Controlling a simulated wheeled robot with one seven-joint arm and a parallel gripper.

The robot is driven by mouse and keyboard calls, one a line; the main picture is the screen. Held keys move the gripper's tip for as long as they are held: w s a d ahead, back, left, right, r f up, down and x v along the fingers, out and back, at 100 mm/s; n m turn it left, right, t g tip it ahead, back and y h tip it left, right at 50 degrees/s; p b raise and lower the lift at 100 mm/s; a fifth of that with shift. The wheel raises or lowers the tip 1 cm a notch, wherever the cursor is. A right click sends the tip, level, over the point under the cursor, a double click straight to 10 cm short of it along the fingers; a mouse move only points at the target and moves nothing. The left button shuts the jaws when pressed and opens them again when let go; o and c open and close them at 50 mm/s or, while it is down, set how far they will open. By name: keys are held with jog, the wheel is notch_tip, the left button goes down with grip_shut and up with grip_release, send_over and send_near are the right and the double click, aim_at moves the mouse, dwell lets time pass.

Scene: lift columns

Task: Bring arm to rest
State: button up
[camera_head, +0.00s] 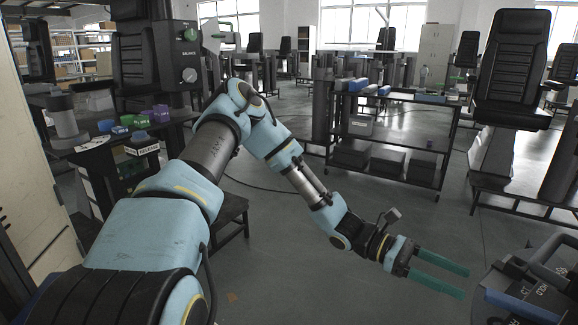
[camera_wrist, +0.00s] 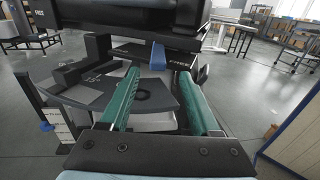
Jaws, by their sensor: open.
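My arm, light blue and grey, reaches out from the lower left of the head view and bends down to the right. My gripper (camera_head: 466,282) has two green fingers and is at the lower right, above the grey floor. In the wrist view my gripper (camera_wrist: 165,85) shows its two green fingers spread apart with nothing between them. Beyond the fingers is a dark platform (camera_wrist: 72,90) with a round dark mark and a blue part. I cannot tell whether the fingers touch anything there.
A dark workbench (camera_head: 400,95) with bins below stands at the back centre. A black chair (camera_head: 510,70) stands at the right. A dark fixture with a blue bar (camera_head: 522,306) is at the lower right, near my gripper. A shelf with small coloured blocks (camera_head: 140,120) is at the left. Floor is open in the middle.

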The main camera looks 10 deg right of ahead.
jog(key=w+a+m+t+y+p, duration=0.2)
jog(key=w+a+m+t+y, duration=0.15)
jog(key=a, duration=0.65)
jog(key=w+a+m+t+y+p, duration=0.25)
jog(key=w+a+y, duration=0.2)
jog(key=a, duration=0.55)
jog(key=w+a+r+m+t+y+p, duration=0.1)
jog(key=w+a+r+t, duration=0.1)
jog(key=a+r, duration=0.3)
jog(key=w+a+r+m+t+y+p, duration=0.1)
jog(key=w+a+r+t, duration=0.2)
jog(key=a, duration=0.7)
jog(key=w+a+r+m+t+y+p, duration=0.1)
jog(key=w+a+r+t, duration=0.2)
jog(key=a+r, duration=0.3)
jog(key=a, duration=0.2)
jog(key=shift+a+r+t+y, duration=0.3)
jog(key=shift+t+y, duration=0.1)
